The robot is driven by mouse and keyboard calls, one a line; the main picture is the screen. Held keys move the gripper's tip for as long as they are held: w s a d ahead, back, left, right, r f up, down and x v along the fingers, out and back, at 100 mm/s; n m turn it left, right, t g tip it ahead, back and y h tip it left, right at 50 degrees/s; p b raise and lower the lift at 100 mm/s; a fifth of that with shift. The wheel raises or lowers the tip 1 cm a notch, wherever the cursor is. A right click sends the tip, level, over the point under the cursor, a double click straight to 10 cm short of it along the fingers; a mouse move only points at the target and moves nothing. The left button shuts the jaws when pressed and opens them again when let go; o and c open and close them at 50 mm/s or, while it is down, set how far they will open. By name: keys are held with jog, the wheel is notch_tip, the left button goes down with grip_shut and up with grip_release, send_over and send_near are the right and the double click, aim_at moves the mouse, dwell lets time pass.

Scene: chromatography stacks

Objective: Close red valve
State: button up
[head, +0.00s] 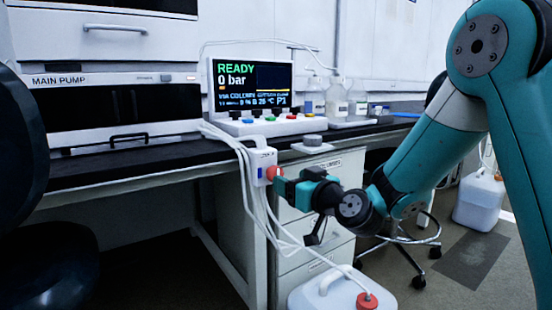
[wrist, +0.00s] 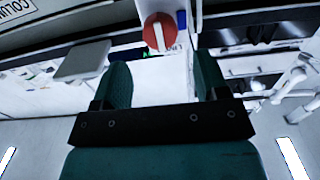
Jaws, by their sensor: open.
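The red valve (head: 273,173) is a small round knob on a white box (head: 262,158) at the bench's front edge, with white tubes running from it. In the wrist view the red valve (wrist: 153,36) shows as a red disc with a white bar across it, near the top centre. My gripper (head: 281,184) is close in front of the valve in the head view. In the wrist view my gripper (wrist: 162,72) is open and empty, with the knob just beyond its fingertips and roughly between their lines. Whether a finger touches it I cannot tell.
A display unit (head: 251,92) reading READY, 0 bar stands on the dark bench (head: 110,170), beside the main pump (head: 115,105). White tubes hang below the valve box. A white canister (head: 335,292) with a red cap stands below my arm. A wheeled chair base (head: 405,243) is behind.

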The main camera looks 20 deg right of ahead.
aim_at(278, 172)
jog(key=p+x, duration=0.4)
jog(key=x, duration=0.1)
jog(key=shift+w+a+r, duration=0.1)
jog(key=shift+w+r, duration=0.05)
jog(key=shift+r, duration=0.1)
jog(key=shift+w+a+f+p, duration=0.1)
jog(key=shift+w+f+p, duration=0.05)
jog(key=shift+w+p, duration=0.25)
jog(key=shift+w+a+f+p, duration=0.15)
jog(key=shift+w+p, duration=0.25)
jog(key=shift+c, duration=0.4)
jog(key=c, duration=0.8)
